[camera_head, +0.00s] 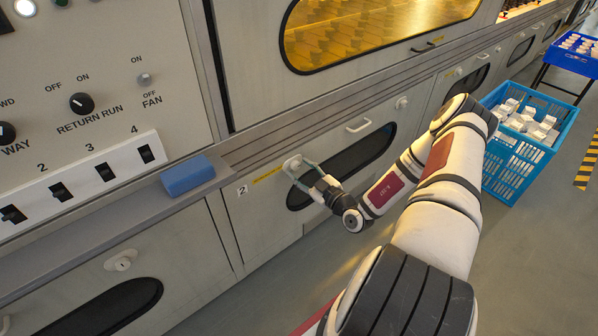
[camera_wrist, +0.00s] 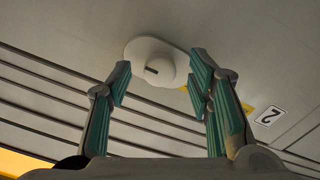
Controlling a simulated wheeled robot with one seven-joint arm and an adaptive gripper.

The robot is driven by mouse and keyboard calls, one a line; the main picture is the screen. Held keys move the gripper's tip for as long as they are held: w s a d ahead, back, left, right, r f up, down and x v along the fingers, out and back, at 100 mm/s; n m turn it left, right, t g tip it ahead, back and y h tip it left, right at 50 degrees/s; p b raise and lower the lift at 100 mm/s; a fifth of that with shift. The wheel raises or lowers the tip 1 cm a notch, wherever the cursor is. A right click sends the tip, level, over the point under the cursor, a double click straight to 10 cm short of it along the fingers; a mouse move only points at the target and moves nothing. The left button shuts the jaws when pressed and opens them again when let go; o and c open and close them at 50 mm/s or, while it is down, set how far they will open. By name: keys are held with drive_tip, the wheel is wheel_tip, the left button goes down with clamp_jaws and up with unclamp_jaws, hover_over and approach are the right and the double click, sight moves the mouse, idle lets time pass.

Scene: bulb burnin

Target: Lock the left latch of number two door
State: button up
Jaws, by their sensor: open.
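The number two door (camera_head: 262,222) is a pale panel with a dark oval window, marked by a small "2" label (camera_head: 242,190). Its left latch (camera_head: 292,162) is a white rounded knob on an oval plate at the door's upper left. In the wrist view the latch (camera_wrist: 152,62) shows a short dark slot. My gripper (camera_head: 300,172) is open at the latch. In the wrist view its green-padded fingertips (camera_wrist: 160,78) stand on either side of the knob, with gaps visible. Whether a finger touches it cannot be told.
The door has a handle (camera_head: 358,125) and a right latch (camera_head: 401,103). A blue block (camera_head: 187,176) lies on the ledge above, beside the switch panel (camera_head: 75,182). A blue crate (camera_head: 510,165) of white items stands right of my arm. Open floor lies in front.

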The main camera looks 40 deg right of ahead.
drive_tip(key=shift+w, duration=0.7)
clamp_jaws()
